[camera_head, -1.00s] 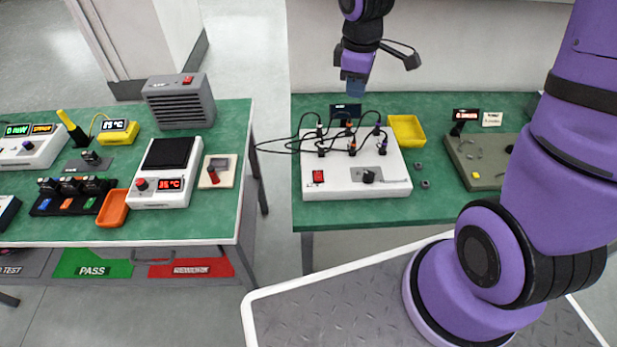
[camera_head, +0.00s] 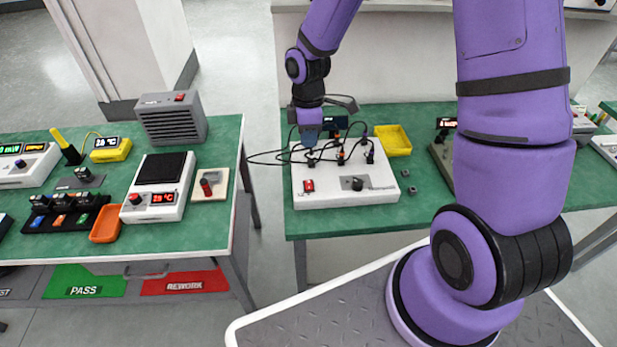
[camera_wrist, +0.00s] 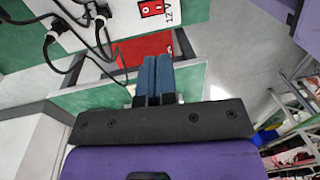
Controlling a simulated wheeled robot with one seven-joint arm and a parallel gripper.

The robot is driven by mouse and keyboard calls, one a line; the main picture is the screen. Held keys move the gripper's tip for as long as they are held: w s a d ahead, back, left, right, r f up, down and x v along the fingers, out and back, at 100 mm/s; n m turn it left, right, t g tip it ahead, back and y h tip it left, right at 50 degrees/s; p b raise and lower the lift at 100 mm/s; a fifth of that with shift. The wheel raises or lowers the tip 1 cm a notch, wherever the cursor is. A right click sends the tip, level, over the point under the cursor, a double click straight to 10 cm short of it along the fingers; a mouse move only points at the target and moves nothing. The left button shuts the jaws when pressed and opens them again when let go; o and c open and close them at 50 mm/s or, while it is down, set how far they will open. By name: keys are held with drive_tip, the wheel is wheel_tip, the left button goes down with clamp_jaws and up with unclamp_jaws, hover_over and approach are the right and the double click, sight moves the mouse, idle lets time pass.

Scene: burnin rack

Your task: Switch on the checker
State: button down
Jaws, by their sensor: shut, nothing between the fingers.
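My gripper (camera_head: 309,137) is shut and empty, pointing down over the left back part of a white box with plugs and black cables (camera_head: 325,189). A red rocker switch (camera_head: 308,186) sits at that box's front left. In the wrist view the shut blue fingers (camera_wrist: 156,78) are apart from a red switch (camera_wrist: 150,9) marked 12 V. A dark knob (camera_head: 357,184) is on the box front. No label naming a checker is readable; a device with a small display (camera_head: 446,123) on the right is mostly hidden by my arm.
A yellow tray (camera_head: 393,140) stands right of the box. The left table holds a white heater-like unit (camera_head: 157,185), a grey vented box (camera_head: 172,118), a beige plate (camera_head: 210,184) and an orange tray (camera_head: 107,222). A floor gap separates the tables.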

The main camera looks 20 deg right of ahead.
sight(309, 184)
drive_tip(key=f, duration=0.4)
drive_tip(key=s+f, duration=0.1)
drive_tip(key=f, duration=0.9)
drive_tip(key=shift+s+a, duration=0.25)
drive_tip(key=shift+s, duration=0.05)
drive_tip(key=shift+s+f, duration=0.1)
drive_tip(key=shift+w+d+r, duration=0.15)
drive_tip(key=shift+w, duration=0.25)
drive_tip(key=shift+w+d+r, duration=0.1)
drive_tip(key=shift+w, duration=0.25)
drive_tip(key=shift+r, duration=0.15)
drive_tip(key=shift+a+r, duration=0.1)
drive_tip(key=shift+r, duration=0.2)
wheel_tip(309, 184, up, 13)
drive_tip(key=s, duration=0.1)
drive_tip(key=shift+s+a, duration=0.2)
drive_tip(key=shift+s, duration=0.1)
